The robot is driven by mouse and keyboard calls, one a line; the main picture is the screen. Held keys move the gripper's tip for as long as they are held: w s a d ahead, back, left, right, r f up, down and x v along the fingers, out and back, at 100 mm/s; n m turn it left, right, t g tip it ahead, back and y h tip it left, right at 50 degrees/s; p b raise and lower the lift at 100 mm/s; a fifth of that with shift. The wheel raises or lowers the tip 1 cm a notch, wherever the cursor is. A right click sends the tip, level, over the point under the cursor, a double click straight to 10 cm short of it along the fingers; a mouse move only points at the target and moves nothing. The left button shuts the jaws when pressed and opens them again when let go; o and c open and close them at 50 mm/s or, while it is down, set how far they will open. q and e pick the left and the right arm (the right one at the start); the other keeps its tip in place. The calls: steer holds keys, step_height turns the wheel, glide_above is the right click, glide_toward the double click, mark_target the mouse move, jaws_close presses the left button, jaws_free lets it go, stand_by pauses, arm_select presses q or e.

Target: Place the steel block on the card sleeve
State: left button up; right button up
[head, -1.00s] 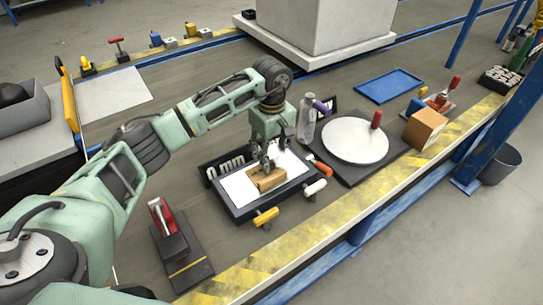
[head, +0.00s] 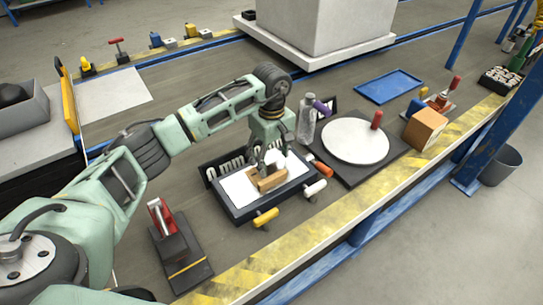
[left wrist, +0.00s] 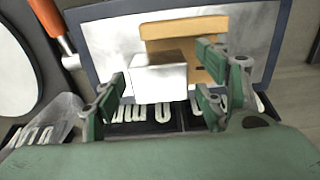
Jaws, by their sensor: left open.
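The tan card sleeve (head: 268,180) lies on a white-topped tray (head: 238,190) with a dark rim. The pale steel block (left wrist: 158,76) is between the spread fingers of my left gripper (left wrist: 160,92), with gaps on both sides. It overlaps the near left part of the sleeve (left wrist: 186,30) in the left wrist view. I cannot tell whether it rests on the sleeve or beside it. In the head view the block (head: 277,157) shows partly, just behind the sleeve. My left gripper (head: 268,163) is open, pointing down there. My right gripper is not in view.
A clear bottle (head: 306,122) stands right of my left gripper. Beyond it is a round white plate (head: 354,141) on a dark base. A red-handled clamp (head: 165,220) is at the front left. Orange and yellow handles flank the tray.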

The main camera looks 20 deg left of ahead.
mark_target(272, 156)
arm_select(q)
steer(key=shift+r, duration=0.15)
step_height(272, 156, up, 12)
steer(key=p, duration=0.1)
steer(key=shift+p, duration=0.35)
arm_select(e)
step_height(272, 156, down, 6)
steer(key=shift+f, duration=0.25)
